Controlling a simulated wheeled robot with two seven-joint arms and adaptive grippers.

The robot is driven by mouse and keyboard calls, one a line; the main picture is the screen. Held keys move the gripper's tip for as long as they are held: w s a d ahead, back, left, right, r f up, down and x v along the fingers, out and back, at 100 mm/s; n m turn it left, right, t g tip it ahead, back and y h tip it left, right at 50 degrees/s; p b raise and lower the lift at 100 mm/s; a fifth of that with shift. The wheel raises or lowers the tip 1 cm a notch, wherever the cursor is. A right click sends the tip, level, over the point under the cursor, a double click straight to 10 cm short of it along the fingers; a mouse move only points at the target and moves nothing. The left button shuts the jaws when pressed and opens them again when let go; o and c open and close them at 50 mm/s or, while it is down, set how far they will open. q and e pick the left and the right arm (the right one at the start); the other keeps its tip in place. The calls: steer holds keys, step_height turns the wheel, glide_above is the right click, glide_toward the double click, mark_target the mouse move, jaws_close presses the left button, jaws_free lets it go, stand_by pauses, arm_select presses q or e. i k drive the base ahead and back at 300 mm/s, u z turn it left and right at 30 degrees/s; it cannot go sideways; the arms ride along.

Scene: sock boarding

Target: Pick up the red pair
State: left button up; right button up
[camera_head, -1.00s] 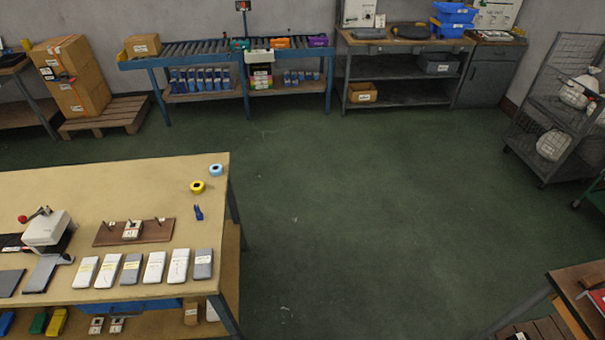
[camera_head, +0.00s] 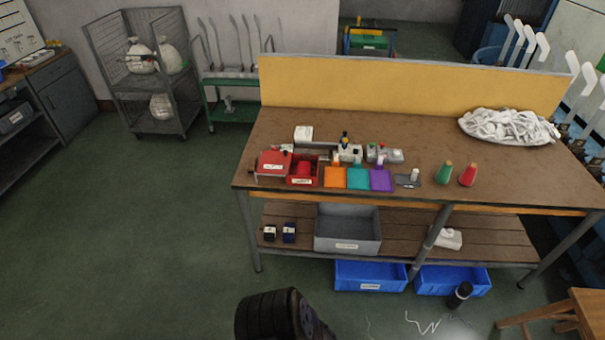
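No red pair of socks can be made out for certain. A red box with a white label (camera_head: 274,163) and an open red bin (camera_head: 303,169) with something red inside stand at the left of the brown workbench (camera_head: 420,135). A red cone (camera_head: 468,175) stands beside a green cone (camera_head: 444,172) at the bench's front right. Neither of my grippers is in view.
Orange (camera_head: 335,177), teal (camera_head: 358,178) and purple (camera_head: 381,179) pieces lie along the bench front. A white cloth heap (camera_head: 508,126) lies right. A grey bin (camera_head: 347,229) and blue bins (camera_head: 370,275) are below. A dark ribbed object (camera_head: 264,315) shows at the bottom. Floor left is clear.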

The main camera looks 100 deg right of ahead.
mark_target(304, 168)
steer(key=z, duration=3.5)
steer(key=i, duration=0.95)
steer(key=u, duration=0.6)
steer(key=i, duration=0.5)
steer(key=u, duration=0.45)
